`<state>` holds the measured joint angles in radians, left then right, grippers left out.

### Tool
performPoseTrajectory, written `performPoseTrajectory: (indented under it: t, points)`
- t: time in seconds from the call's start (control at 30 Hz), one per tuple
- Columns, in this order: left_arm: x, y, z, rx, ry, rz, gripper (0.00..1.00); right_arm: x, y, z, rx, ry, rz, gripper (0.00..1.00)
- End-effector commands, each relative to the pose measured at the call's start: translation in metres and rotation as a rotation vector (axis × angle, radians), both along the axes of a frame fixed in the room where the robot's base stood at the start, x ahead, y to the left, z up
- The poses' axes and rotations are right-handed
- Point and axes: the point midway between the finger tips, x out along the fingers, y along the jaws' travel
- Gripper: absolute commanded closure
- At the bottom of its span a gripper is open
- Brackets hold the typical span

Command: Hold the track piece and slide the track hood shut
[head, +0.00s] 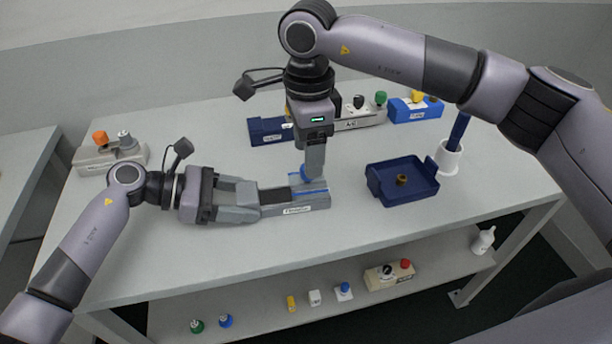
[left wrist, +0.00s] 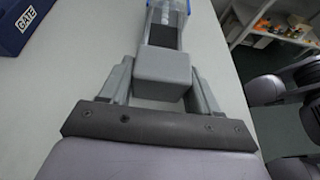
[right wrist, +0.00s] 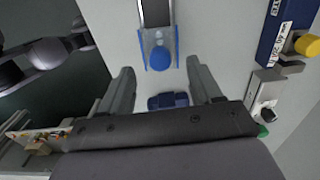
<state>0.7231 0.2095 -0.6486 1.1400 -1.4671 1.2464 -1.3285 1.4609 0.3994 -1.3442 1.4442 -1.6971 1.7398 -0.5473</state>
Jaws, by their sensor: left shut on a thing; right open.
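The grey track piece (head: 302,208) lies on the table with a label on its front side. My left gripper (head: 247,197) is shut on the grey block at its left end, and the left wrist view shows this block (left wrist: 162,72) between the fingers. The hood, with blue edges (right wrist: 146,52) and a blue knob (right wrist: 160,60), sits at the right part of the track. A dark stretch of track shows uncovered between hood and block. My right gripper (head: 313,172) points down over the hood, open, its fingers on either side of the knob; contact cannot be told.
A navy tray (head: 375,190) with a small brown ring (head: 402,180) stands to the right. A white cup (head: 447,158) holds a blue stick. Labelled fixtures (head: 268,130) line the back. A grey fixture with an orange knob (head: 100,138) is at far left. The table's front is clear.

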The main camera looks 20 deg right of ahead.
Motion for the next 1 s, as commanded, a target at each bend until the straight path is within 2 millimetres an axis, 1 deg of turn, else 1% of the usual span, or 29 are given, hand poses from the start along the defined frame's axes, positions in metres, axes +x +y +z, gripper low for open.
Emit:
performPoseTrajectory:
  t: [0.03, 0.1, 0.3, 0.67, 0.7, 0.77, 0.8, 0.83, 1.0]
  points:
    - [0.0, 0.0, 0.001, -0.002, -0.001, 0.0, 0.77, 0.0, 0.0, -0.007, 0.0, 0.002, 0.0, 0.36]
    - [0.0, 0.0, 0.001, -0.002, -0.001, 0.0, 0.77, 0.0, 0.0, -0.015, 0.001, 0.002, 0.0, 0.36]
    - [0.0, 0.0, 0.001, -0.002, -0.001, 0.0, 0.77, 0.0, 0.0, -0.03, 0.0, 0.001, 0.0, 0.36]
    - [0.0, 0.0, 0.001, -0.002, -0.001, 0.0, 0.77, 0.0, 0.0, -0.033, 0.001, 0.001, 0.001, 0.36]
    - [0.0, 0.0, 0.001, -0.002, -0.001, 0.0, 0.77, 0.0, 0.0, -0.033, 0.001, 0.001, 0.001, 0.49]
    - [0.0, 0.0, 0.001, -0.002, -0.001, 0.0, 0.77, 0.0, 0.0, -0.033, 0.001, 0.001, 0.001, 0.69]
    - [0.0, 0.0, 0.001, -0.001, -0.001, 0.0, 0.77, 0.0, 0.0, -0.033, 0.001, 0.001, 0.001, 0.82]
    - [0.0, 0.0, 0.001, -0.002, -0.001, 0.0, 0.77, 0.0, 0.0, -0.033, 0.001, 0.001, 0.001, 0.9]
    - [0.0, 0.0, 0.001, -0.001, -0.001, 0.0, 0.77, 0.0, 0.001, -0.033, 0.001, 0.0, 0.001, 0.9]
